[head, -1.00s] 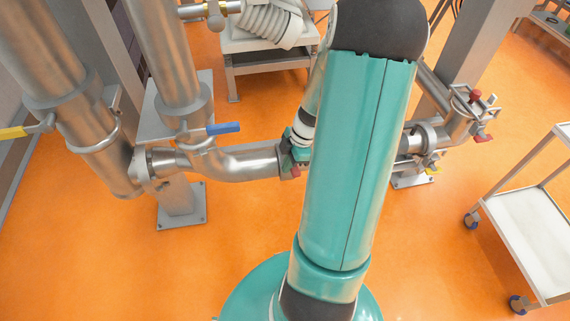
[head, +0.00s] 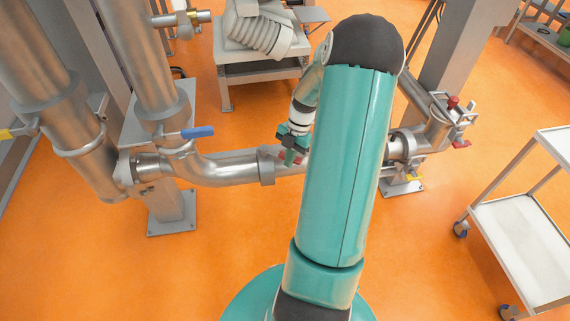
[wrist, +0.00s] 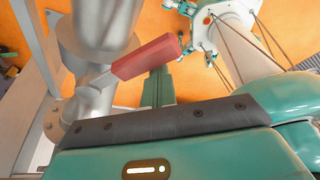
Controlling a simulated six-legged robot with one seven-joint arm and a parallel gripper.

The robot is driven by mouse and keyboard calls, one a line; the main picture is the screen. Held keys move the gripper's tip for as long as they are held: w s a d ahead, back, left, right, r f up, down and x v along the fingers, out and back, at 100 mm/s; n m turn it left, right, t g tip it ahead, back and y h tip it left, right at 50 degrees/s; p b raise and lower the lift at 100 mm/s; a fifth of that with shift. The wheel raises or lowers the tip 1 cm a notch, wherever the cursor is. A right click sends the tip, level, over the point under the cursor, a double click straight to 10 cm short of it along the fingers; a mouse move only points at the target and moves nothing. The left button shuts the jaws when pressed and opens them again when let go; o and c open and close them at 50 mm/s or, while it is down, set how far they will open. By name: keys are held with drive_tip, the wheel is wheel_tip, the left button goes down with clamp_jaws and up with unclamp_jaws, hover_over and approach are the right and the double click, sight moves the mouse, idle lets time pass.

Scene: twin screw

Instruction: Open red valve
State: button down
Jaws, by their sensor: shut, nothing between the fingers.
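The red valve handle (wrist: 146,58) shows large in the wrist view, on a grey metal lever beside a steel pipe. My gripper (wrist: 158,84) is shut and empty. Its green fingers stand close beside the handle, partly behind it in this view; I cannot tell whether they touch. In the head view my gripper (head: 291,154) is just left of my upper arm, over the horizontal steel pipe (head: 226,170). A small patch of red shows by the fingers there, and my arm hides the pipe's middle stretch.
A blue lever (head: 197,132) and a yellow lever (head: 18,132) sit on pipes at left. At right, a red knob (head: 453,102) and a yellow handle (head: 387,178) are on the pipe end. A white cart (head: 525,225) stands at far right. Orange floor is open in front.

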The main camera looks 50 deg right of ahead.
drive_tip(key=shift+w+d, duration=0.2)
drive_tip(key=shift+d, duration=0.45)
drive_tip(key=shift+w+d, duration=0.2)
drive_tip(key=shift+d, duration=0.4)
drive_tip(key=shift+w+d, duration=0.5)
drive_tip(key=shift+d, duration=0.3)
drive_tip(key=shift+w+d, duration=0.5)
drive_tip(key=shift+d, duration=0.3)
